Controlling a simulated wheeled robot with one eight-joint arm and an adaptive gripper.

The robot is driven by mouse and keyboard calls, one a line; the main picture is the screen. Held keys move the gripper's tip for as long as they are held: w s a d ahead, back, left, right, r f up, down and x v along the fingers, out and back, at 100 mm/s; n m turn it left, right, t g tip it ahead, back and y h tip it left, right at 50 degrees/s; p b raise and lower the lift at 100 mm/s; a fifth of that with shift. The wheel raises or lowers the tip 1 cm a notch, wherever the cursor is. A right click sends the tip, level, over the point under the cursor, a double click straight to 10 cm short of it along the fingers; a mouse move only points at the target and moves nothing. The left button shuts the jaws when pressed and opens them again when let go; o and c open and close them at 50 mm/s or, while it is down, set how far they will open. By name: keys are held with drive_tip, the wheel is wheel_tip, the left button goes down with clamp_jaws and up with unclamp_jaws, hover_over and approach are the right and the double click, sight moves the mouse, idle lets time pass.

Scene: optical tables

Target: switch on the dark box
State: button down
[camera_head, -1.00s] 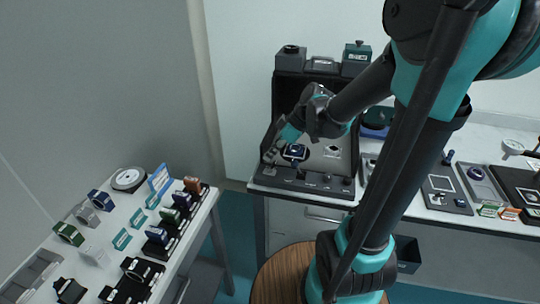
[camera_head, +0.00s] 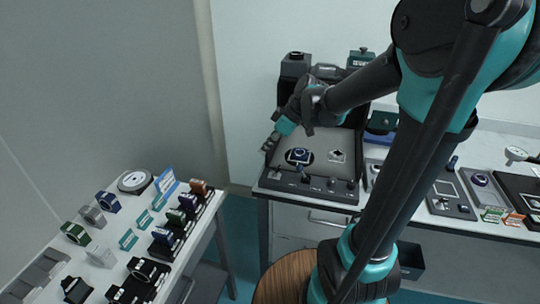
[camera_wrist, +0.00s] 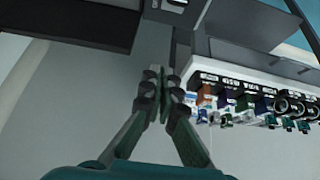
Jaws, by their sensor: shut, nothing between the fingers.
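The dark box (camera_head: 262,183) stands on the bench at the back, a dark console with a sloped grey panel.
A white table (camera_head: 112,222) at the left holds several small coloured mounts and a round dial (camera_head: 134,181). Small boxes (camera_head: 295,63) stand behind the dark box. More devices (camera_head: 451,194) lie on the bench to the right. A round wooden stool top (camera_head: 285,280) is in front.

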drive_tip(key=s+d+r, duration=0.2)
drive_tip(key=d+r, duration=0.4)
drive_tip(key=d, duration=0.1)
drive_tip(key=shift+s, duration=0.15)
